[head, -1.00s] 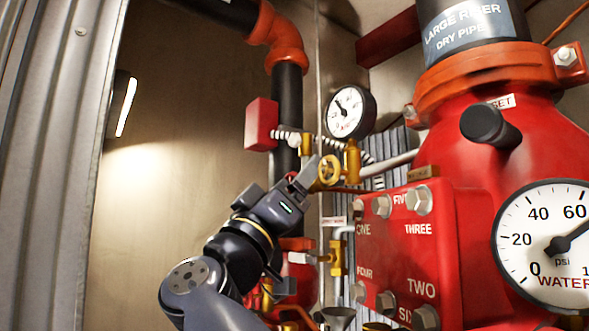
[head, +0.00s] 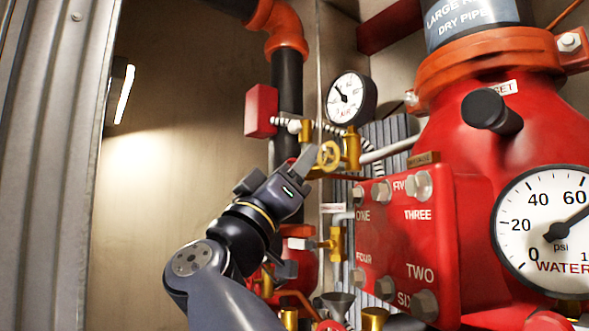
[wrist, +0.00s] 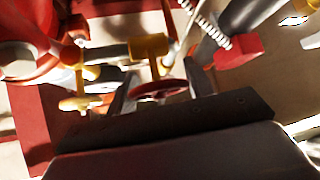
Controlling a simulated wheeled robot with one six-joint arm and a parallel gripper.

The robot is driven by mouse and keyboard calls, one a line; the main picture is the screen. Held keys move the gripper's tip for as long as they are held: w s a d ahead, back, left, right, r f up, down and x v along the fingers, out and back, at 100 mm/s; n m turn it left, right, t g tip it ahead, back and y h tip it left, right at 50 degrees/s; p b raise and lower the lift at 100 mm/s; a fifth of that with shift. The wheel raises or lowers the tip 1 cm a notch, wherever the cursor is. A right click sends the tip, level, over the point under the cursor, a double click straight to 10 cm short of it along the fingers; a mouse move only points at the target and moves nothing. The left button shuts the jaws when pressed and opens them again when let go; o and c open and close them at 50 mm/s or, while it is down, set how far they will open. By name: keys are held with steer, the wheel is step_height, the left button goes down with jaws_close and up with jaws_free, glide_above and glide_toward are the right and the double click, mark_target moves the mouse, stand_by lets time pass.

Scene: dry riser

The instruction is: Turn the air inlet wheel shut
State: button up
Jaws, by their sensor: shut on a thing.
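The jaws are shut on the wheel. The exact finger contact is partly hidden by the gripper's own body.
A red panel with bolts (head: 410,238) and the large red riser valve (head: 560,130) stand close on the right. A black vertical pipe (head: 287,90) and red box (head: 261,110) are behind the gripper. Brass cups (head: 374,318) are below. Free room lies left, before the bare wall.

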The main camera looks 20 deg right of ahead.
steer(key=m+g+h+b, duration=0.2)
steer(key=m, duration=0.1)
steer(key=shift+g, duration=0.3)
steer(key=shift+s, duration=0.1)
steer(key=o, duration=1)
